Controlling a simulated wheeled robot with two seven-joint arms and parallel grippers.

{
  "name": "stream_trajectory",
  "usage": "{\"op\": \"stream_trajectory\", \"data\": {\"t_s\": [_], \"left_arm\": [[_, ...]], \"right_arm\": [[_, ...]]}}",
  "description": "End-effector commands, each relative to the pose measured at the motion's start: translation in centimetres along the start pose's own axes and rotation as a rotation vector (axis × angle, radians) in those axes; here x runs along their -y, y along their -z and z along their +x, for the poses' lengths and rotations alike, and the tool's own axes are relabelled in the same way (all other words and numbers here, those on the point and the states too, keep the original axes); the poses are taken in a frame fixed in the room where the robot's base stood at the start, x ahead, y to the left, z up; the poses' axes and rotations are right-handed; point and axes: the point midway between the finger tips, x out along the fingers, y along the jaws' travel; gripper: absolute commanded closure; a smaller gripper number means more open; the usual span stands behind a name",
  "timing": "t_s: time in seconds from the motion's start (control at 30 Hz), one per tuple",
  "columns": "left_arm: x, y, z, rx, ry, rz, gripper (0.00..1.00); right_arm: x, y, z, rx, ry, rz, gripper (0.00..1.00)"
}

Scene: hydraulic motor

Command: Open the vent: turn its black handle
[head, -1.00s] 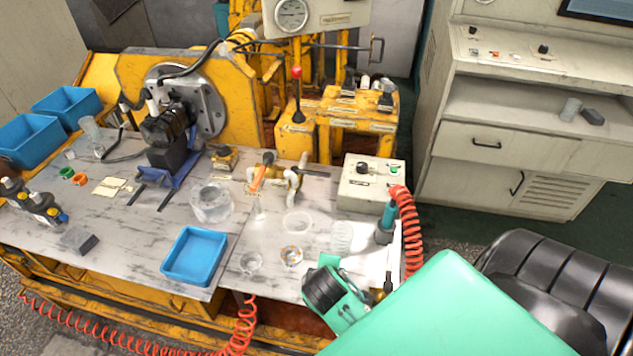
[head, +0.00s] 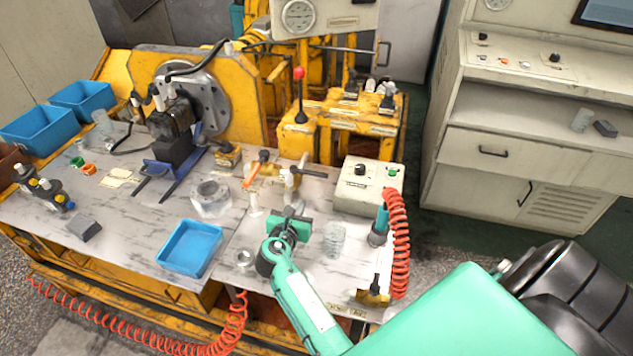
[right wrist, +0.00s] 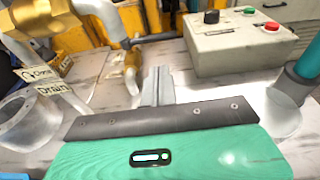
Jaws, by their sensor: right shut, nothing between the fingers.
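A brass valve assembly (head: 268,170) stands on the bench with an orange handle (head: 252,180) on its left. A thin black handle (head: 311,172) sticks out to the right of it. A smaller brass fitting (head: 374,297) with a black knob stands at the bench's front right corner; I cannot tell for sure which is the vent. My right gripper (head: 290,212) is shut and empty in front of the valve assembly, apart from the black handle. Its closed fingers (right wrist: 158,84) show in the right wrist view, pointing toward the pipework. My left gripper is out of view.
A control box (head: 368,187) with knobs stands right of the valve. A coiled red hose (head: 399,245) hangs at the bench's right edge. A clear cup (head: 334,240) is right of my gripper, a blue tray (head: 189,248) left.

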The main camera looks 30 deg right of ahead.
Motion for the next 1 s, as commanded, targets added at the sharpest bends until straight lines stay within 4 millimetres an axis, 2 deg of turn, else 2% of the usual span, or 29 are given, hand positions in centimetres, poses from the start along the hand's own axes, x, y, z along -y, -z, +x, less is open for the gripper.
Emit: {"op": "stream_trajectory", "data": {"t_s": [0.23,0.37,0.8,1.0], "left_arm": [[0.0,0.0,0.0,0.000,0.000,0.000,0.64],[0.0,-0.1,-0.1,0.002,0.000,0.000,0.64],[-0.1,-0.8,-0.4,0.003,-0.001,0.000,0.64],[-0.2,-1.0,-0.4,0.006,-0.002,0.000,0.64]], "right_arm": [[0.1,0.0,0.2,-0.001,0.001,0.003,1.00],[0.0,-0.1,1.3,0.000,0.000,0.003,1.00],[0.1,-0.1,10.3,-0.001,0.001,0.004,1.00],[0.1,0.0,13.0,-0.002,0.001,0.005,1.00]]}}
